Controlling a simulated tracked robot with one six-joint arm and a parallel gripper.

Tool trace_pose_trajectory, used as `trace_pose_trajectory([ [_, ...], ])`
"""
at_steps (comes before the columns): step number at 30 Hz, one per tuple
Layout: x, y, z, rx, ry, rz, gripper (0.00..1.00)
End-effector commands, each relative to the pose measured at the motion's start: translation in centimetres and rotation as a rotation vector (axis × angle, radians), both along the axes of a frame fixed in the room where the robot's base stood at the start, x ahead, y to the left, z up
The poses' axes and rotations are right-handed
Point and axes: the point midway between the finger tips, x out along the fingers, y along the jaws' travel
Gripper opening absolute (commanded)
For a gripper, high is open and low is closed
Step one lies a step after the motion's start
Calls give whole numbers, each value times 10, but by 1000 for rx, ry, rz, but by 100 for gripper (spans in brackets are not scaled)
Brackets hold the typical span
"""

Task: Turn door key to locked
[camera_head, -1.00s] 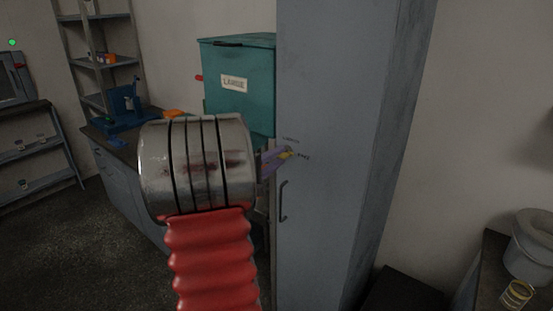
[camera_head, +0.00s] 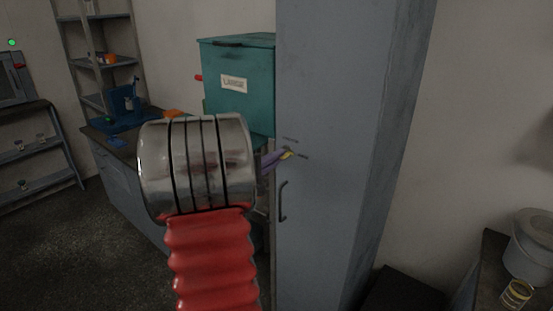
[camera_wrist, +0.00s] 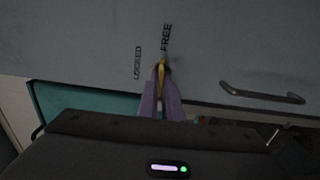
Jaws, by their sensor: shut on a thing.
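The grey cabinet door (camera_head: 318,200) fills the middle of the head view and the top of the wrist view (camera_wrist: 230,50). A yellow key (camera_wrist: 161,70) sits at the lock in the door, and its tip shows in the head view (camera_head: 289,154). The word FREE (camera_wrist: 166,38) is just above the key, and LOCKED (camera_wrist: 138,63) is to its left. The key lies nearly in line with FREE. My gripper (camera_wrist: 161,88) has purple fingers shut on the key; they partly hide it. In the head view my gripper (camera_head: 280,158) reaches the door from the left.
A door handle (camera_head: 283,201) is below the key, and it shows right of the key in the wrist view (camera_wrist: 262,94). A teal box (camera_head: 238,85) on the bench stands left of the cabinet. A white bucket (camera_head: 533,247) stands far right.

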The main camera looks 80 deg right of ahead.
Motion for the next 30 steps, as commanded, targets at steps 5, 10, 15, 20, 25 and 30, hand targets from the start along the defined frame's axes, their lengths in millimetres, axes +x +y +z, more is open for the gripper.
trace_pose_trajectory([
  [5,0,0,-3,18,29,0,0],
  [10,0,0,-3,46,94,1,0],
  [15,0,1,-3,91,197,1,0],
  [20,0,1,-4,146,323,1,0],
  [25,0,1,-4,211,470,2,0],
  [30,0,1,-4,275,620,2,0],
])
